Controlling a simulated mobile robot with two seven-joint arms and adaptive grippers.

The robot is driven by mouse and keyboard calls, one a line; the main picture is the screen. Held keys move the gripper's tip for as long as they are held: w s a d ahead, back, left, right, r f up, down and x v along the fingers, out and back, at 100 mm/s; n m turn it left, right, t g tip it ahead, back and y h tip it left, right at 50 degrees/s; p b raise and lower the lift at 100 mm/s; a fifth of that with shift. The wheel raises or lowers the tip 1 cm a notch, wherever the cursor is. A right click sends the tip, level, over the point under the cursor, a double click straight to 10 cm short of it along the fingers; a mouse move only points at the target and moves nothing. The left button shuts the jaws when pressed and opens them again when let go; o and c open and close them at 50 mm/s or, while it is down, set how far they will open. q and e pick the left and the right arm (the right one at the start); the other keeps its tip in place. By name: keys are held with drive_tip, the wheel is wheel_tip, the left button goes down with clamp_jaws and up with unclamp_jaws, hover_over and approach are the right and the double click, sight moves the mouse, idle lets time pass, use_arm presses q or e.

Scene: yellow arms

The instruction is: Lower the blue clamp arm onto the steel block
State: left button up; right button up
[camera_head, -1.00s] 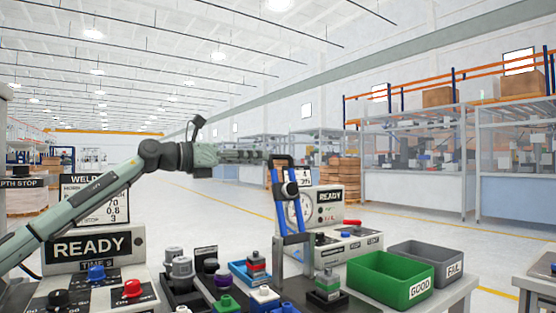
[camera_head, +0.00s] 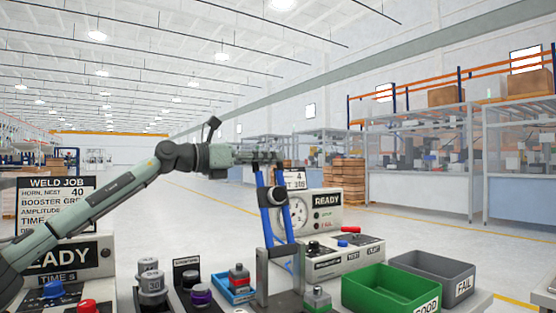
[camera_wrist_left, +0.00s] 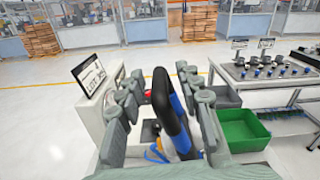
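The blue clamp arm (camera_head: 266,215) stands raised, nearly upright, with two blue bars, a black handle across its top and a dark round knob between the bars. Its lower end meets a grey metal frame (camera_head: 262,278) on the bench. I cannot tell whether this frame is the steel block; no separate block is clear. My left gripper (camera_head: 268,158) is at the top of the clamp arm. In the left wrist view, the black handle (camera_wrist_left: 163,92) stands between its spread grey fingers (camera_wrist_left: 160,105), with a gap clear on the left. My right gripper is not in view.
A green GOOD bin (camera_head: 392,288) and a grey FAIL bin (camera_head: 437,268) stand right of the clamp. A READY gauge box (camera_head: 312,212) and a switch panel (camera_head: 345,255) are behind it. Dark cylinders (camera_head: 150,280) and a blue tray (camera_head: 232,288) stand to its left.

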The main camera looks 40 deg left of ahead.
use_arm(q)
drive_tip(key=shift+w, duration=0.1)
drive_tip(key=shift+s+r, duration=0.1)
drive_tip(key=shift+s, duration=0.15)
drive_tip(key=shift+c, duration=0.3)
clamp_jaws()
